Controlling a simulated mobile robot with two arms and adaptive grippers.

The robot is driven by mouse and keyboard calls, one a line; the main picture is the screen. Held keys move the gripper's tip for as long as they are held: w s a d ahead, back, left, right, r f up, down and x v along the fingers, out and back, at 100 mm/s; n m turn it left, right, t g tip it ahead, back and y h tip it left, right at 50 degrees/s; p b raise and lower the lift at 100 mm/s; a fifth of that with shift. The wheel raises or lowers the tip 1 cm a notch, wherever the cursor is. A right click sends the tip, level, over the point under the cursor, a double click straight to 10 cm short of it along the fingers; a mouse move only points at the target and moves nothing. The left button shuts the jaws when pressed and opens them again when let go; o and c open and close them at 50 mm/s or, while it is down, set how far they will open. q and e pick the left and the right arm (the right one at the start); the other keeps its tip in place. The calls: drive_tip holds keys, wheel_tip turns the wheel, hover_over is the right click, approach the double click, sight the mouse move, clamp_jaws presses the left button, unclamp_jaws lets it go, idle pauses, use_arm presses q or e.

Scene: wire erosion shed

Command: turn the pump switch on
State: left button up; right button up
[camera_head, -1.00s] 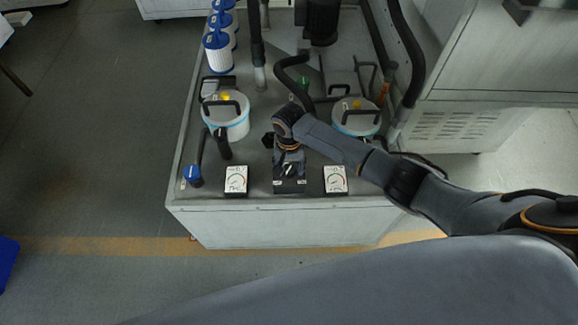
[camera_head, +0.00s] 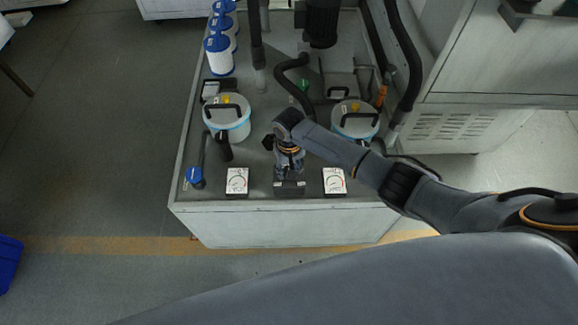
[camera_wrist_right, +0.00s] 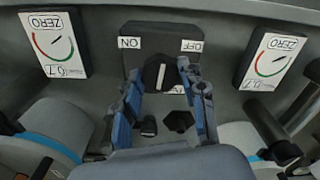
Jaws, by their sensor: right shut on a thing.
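The pump switch is a dark box (camera_head: 289,189) on the front edge of the grey tank unit, between two white gauges. In the right wrist view, the box (camera_wrist_right: 181,37) appears upside down with ON and OFF labels and a partly hidden third label. Its black knob (camera_wrist_right: 153,76) has a white pointer line, roughly upright in this view, between ON and OFF. My right gripper (camera_wrist_right: 161,73) has its fingers on both sides of the knob and is shut on it. In the head view, the gripper (camera_head: 289,177) hides the knob. My left gripper is not in view.
Gauges stand left (camera_head: 237,181) and right (camera_head: 334,181) of the switch. Filter canisters (camera_head: 227,117) and (camera_head: 355,120) with black handles stand behind. A blue-capped valve (camera_head: 193,176) is at the front left corner. Black hoses (camera_head: 408,60) rise at the right.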

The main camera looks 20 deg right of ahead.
drive_tip(key=n+p, duration=0.1)
drive_tip(key=n, duration=0.2)
drive_tip(key=shift+n, duration=2.1)
drive_tip(key=o, duration=1.2)
drive_tip(key=shift+c, duration=0.2)
drive_tip(key=shift+r, duration=0.1)
wheel_tip(320, 180, up, 12)
